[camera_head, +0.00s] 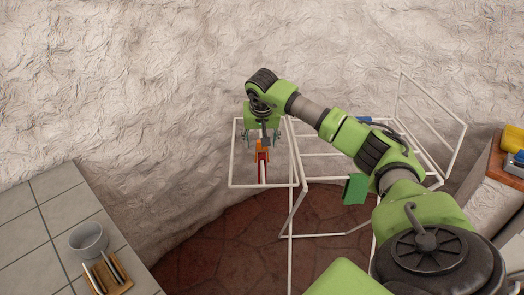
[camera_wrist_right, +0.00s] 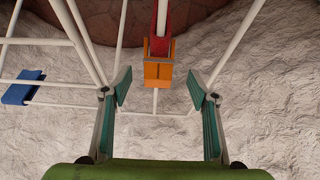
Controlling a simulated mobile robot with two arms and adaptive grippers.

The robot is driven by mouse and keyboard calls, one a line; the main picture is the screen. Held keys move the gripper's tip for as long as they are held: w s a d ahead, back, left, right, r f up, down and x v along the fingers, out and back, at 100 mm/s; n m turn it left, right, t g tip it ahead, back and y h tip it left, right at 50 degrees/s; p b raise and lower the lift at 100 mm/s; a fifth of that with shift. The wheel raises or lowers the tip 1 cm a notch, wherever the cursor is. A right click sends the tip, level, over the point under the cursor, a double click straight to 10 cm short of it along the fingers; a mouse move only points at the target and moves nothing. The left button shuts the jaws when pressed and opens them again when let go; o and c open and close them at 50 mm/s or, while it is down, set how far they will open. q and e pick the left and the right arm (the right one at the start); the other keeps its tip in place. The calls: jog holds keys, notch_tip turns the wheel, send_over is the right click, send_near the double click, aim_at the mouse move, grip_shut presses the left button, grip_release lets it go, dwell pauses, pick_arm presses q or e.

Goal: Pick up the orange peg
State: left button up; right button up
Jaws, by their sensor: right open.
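The orange peg (camera_head: 260,155) hangs on a white bar of the drying rack, right by a red peg (camera_head: 262,172). In the right wrist view the orange peg (camera_wrist_right: 158,74) is near the top centre, with the red peg (camera_wrist_right: 160,46) just behind it. My right gripper (camera_head: 262,142) is open above the orange peg in the head view. In the wrist view its fingertips (camera_wrist_right: 160,90) are apart on either side of the peg's line, with the peg a little beyond them and nothing held. My left gripper is not in view.
The white wire rack (camera_head: 290,222) has crossing bars close around my gripper. A green peg (camera_head: 355,188) and a blue peg (camera_head: 365,119) sit further right.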

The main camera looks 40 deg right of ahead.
aim_at(262, 150)
jog(key=p+x, duration=0.1)
jog(key=x, duration=0.4)
jog(key=shift+d+f+p, duration=0.2)
jog(key=shift+f+p, duration=0.05)
jog(key=shift+p, duration=0.15)
jog(key=shift+w+f, duration=0.1)
jog(key=shift+f, duration=0.2)
jog(key=c, duration=1)
